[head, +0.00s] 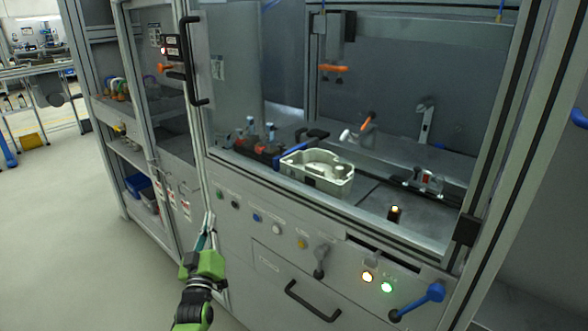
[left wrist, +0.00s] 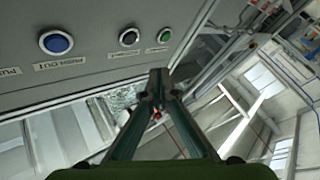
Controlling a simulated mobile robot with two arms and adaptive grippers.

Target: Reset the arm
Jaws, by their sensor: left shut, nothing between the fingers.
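My left gripper (head: 208,226) points upward in front of the grey machine's left corner post in the head view, below the row of buttons. Its two fingers meet at the tips and hold nothing. In the left wrist view the closed fingertips (left wrist: 157,78) show in the middle, below the button panel (left wrist: 90,25), and look apart from it. My green and black left arm (head: 197,295) comes up from the bottom edge of the head view. My right gripper is in neither view.
The machine's front has several buttons, a drawer handle (head: 312,302) and a blue lever (head: 422,300). A pale tray part (head: 317,172) sits inside the open window. A door handle (head: 191,60) juts out above. Open floor (head: 60,240) lies to the left.

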